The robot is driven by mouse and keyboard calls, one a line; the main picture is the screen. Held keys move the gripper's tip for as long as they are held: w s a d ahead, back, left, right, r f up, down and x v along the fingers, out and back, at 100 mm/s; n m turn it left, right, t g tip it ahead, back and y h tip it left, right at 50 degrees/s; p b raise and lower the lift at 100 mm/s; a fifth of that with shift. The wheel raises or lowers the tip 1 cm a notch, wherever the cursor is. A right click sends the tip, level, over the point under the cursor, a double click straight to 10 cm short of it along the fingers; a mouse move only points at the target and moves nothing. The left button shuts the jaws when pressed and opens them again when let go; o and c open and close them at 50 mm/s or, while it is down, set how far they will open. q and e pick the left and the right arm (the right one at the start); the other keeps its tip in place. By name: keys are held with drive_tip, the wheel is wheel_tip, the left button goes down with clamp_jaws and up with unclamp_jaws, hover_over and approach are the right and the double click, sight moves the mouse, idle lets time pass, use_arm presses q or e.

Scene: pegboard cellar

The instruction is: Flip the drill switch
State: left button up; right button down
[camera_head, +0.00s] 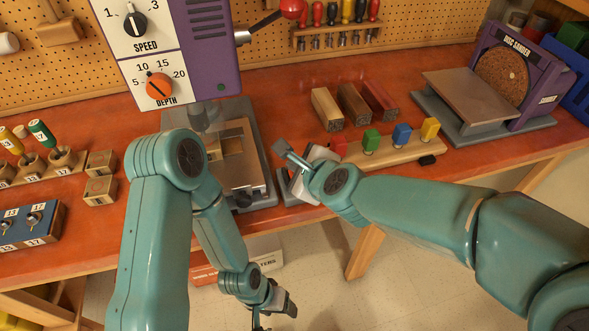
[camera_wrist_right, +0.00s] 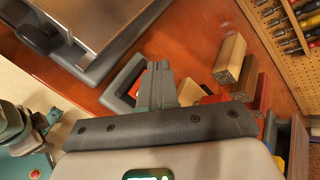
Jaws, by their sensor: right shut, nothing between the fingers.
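The purple and white drill press (camera_head: 165,45) stands on the red bench at the top centre of the head view, with its grey base (camera_head: 262,190) below. A low grey-framed piece (camera_wrist_right: 119,80) with a bit of red inside sits beside that base, partly hidden behind my right gripper; I cannot tell for sure whether it is the switch. My right gripper (camera_head: 283,149) is shut and empty, just right of the drill base. Its closed fingers show in the wrist view (camera_wrist_right: 158,68). My left gripper (camera_head: 272,308) hangs low in front of the bench, its fingers apart and empty.
A wooden rack with coloured blocks (camera_head: 400,152) lies right of my right gripper, with wood bars (camera_head: 353,104) behind. A disc sander (camera_head: 515,75) stands at the right. A blue switch box (camera_head: 30,226) and a peg rack (camera_head: 60,170) are at the left.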

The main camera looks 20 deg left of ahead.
drive_tip(key=shift+f, duration=0.1)
idle(0.5)
drive_tip(key=shift+f+b, duration=0.4)
drive_tip(key=shift+b, duration=0.05)
drive_tip(key=shift+f+b, duration=0.3)
drive_tip(key=shift+b, duration=0.05)
idle(0.3)
idle(0.4)
drive_tip(key=shift+r+p, duration=0.7)
drive_tip(key=shift+r, duration=0.1)
drive_tip(key=r+p, duration=0.4)
drive_tip(key=r, duration=0.1)
drive_tip(key=shift+s+d+p, duration=0.25)
drive_tip(key=shift+s+p, duration=0.05)
drive_tip(key=shift+s, duration=0.1)
